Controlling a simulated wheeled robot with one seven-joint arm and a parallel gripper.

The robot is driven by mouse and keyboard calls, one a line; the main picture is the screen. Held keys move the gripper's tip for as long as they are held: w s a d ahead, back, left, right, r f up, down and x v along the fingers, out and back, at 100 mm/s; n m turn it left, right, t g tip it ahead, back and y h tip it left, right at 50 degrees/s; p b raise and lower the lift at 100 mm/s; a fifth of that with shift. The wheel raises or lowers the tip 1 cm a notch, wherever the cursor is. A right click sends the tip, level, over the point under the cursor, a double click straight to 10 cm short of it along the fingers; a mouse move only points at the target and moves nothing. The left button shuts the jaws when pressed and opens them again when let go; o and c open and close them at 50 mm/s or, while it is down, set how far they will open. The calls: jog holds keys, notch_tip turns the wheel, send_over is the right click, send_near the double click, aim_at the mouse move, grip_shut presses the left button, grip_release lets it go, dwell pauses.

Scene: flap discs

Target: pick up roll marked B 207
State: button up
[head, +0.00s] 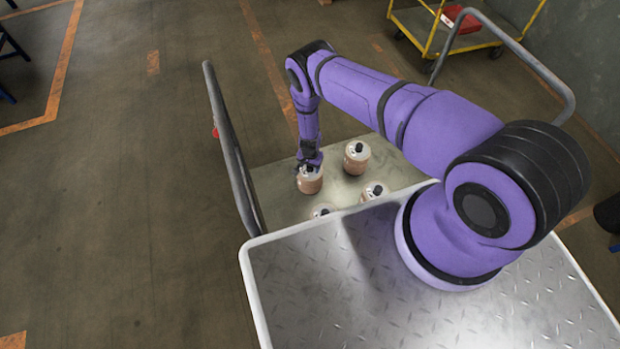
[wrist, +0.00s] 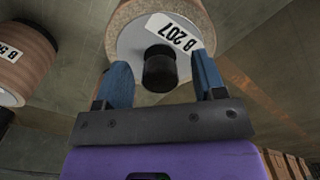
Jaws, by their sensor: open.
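The roll marked B 207 (wrist: 130,40) is in the wrist view, brown on its side with a pale end face, a white label and a black knob in the middle. My gripper (wrist: 160,78) is open, its two blue fingers on either side of the black knob. I cannot tell whether they touch it. In the head view my gripper (head: 309,165) is at the top of the far left roll (head: 310,183), which stands upright on the cart and is partly covered by the gripper.
Another roll (head: 356,158) stands to the right on the cart deck (head: 275,190). Two more, (head: 374,191) and (head: 323,210), stand nearer, partly hidden by my tray-like base. A labelled roll (wrist: 22,62) is at the left of the wrist view. Cart handles (head: 232,140) rise at the sides.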

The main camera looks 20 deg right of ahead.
jog(key=shift+f, duration=0.1)
grip_shut()
jog(key=shift+w, duration=0.1)
dwell(0.4)
